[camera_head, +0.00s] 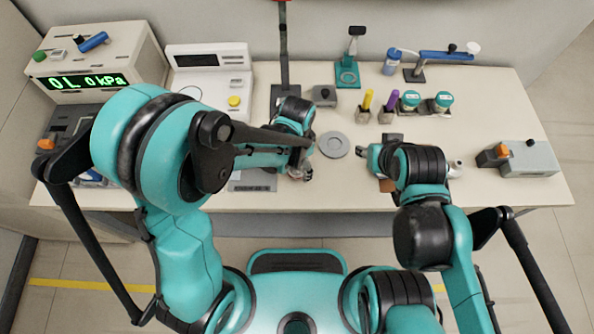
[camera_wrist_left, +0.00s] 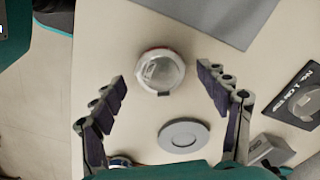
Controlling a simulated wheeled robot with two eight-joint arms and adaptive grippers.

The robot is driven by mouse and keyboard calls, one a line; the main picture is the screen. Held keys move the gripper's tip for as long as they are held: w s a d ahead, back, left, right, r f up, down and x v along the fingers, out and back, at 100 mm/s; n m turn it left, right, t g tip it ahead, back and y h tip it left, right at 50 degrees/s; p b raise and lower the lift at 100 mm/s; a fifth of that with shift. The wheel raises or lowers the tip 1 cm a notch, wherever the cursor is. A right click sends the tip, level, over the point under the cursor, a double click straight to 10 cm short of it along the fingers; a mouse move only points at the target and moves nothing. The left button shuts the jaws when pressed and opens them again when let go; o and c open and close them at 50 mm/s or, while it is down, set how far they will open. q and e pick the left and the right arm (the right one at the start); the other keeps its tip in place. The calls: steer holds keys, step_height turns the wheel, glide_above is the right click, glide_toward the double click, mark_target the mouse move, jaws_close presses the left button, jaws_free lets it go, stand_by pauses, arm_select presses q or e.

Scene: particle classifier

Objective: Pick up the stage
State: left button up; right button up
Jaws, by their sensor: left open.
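A round piece (camera_wrist_left: 161,71) with a white and reddish rim and a clear middle lies on the table in the left wrist view. It looks like the stage, though nothing labels it. My left gripper (camera_head: 304,172) is open above it; in the wrist view its fingers (camera_wrist_left: 160,82) are spread to either side of the piece, apparently not touching it. In the head view my left arm hides this piece. A grey ring-shaped disc (camera_head: 334,144) lies flat beside it and also shows in the wrist view (camera_wrist_left: 184,137). My right gripper (camera_head: 376,165) is partly hidden by its own arm.
A stand (camera_head: 287,97) and a small dark box (camera_head: 322,95) are behind my left gripper. Yellow and purple-topped holders (camera_head: 363,115) and teal-lidded jars (camera_head: 410,101) stand right of the disc. A grey box (camera_head: 530,158) is at far right. A grey plate (camera_head: 252,181) lies left.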

arm_select(q)
steer(key=shift+f, duration=0.9)
steer(key=shift+r, duration=0.1)
arm_select(e)
steer(key=shift+f, duration=0.4)
arm_select(q)
steer(key=shift+c, duration=0.3)
steer(key=c, duration=1.3)
steer(key=shift+r, duration=0.1)
arm_select(e)
steer(key=shift+r, duration=0.1)
